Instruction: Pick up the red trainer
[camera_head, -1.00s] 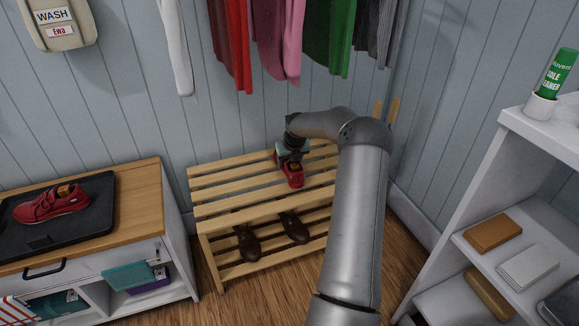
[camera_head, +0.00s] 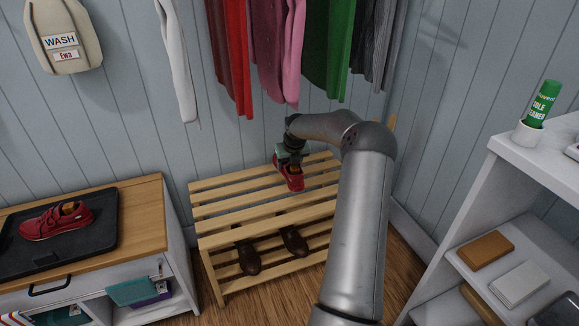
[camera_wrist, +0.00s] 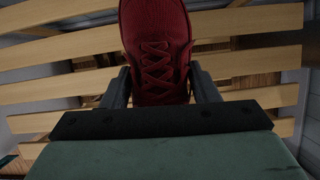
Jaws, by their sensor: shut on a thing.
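A red trainer (camera_head: 294,181) with dark red laces is at the wooden slatted rack (camera_head: 225,199), over its top shelf. My gripper (camera_head: 290,158) is shut on this trainer from above. In the wrist view the trainer (camera_wrist: 157,40) sits between the two dark fingers of my gripper (camera_wrist: 160,84), with its laces facing the camera. It appears slightly above the slats; the exact gap cannot be told. A second red trainer (camera_head: 57,221) lies on a black tray (camera_head: 101,236) on the cabinet at the left.
Brown shoes (camera_head: 248,258) stand on the rack's lower shelf. Clothes (camera_head: 275,50) hang just above and behind my gripper. A white shelf unit (camera_head: 490,180) with a green can (camera_head: 542,104) stands at the right. A wood-topped cabinet (camera_head: 146,215) stands at the left.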

